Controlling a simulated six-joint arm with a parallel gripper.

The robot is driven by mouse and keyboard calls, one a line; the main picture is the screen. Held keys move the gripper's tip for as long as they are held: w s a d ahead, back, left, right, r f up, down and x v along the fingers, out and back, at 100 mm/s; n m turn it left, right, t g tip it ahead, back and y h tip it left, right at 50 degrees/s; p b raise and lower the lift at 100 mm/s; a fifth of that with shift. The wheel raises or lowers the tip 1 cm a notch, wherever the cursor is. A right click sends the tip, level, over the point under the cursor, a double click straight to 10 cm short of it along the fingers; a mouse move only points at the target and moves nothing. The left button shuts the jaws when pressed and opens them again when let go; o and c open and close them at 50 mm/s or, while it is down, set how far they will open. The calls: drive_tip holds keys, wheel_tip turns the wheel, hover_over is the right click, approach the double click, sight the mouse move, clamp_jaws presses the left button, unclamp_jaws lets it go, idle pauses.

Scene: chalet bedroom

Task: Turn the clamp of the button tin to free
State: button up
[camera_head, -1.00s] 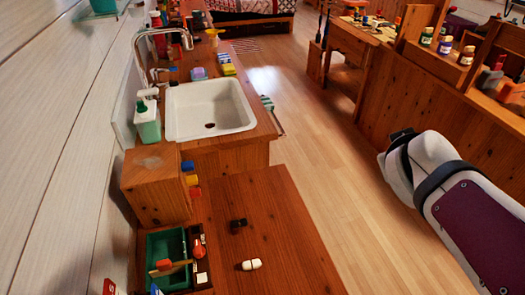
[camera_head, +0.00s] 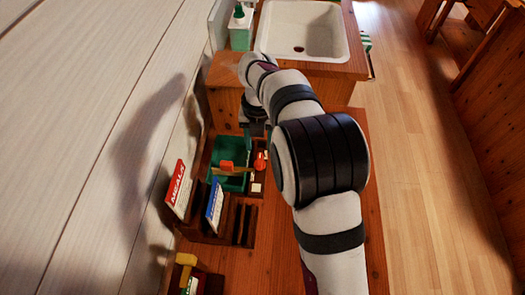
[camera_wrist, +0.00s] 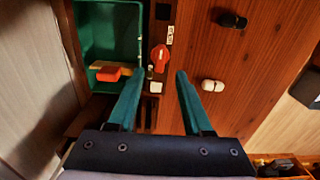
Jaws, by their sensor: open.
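The green open tin (camera_head: 228,183) sits on the wooden tabletop; it also shows at upper left in the wrist view (camera_wrist: 112,35). A yellow bar with an orange block (camera_wrist: 107,74) lies across its near end. A red oval knob (camera_wrist: 160,57) sits on the dark strip right of the tin, with a small marked white plate (camera_wrist: 170,35) just beyond it. I cannot tell which of these is the clamp. My gripper (camera_wrist: 160,76) is open and empty, its teal fingers apart, just short of the red knob in the picture.
A dark slotted rack (camera_head: 243,225) holds a red card (camera_head: 178,187) and a blue card (camera_head: 215,205). A wooden block (camera_head: 223,107) stands beyond the tin. A black piece (camera_wrist: 231,20) and a white piece (camera_wrist: 212,86) lie on otherwise clear tabletop to the right.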

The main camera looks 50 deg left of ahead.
sight(259, 159)
wheel_tip(259, 159, down, 6)
drive_tip(key=shift+f, duration=0.15)
clamp_jaws()
idle(0.3)
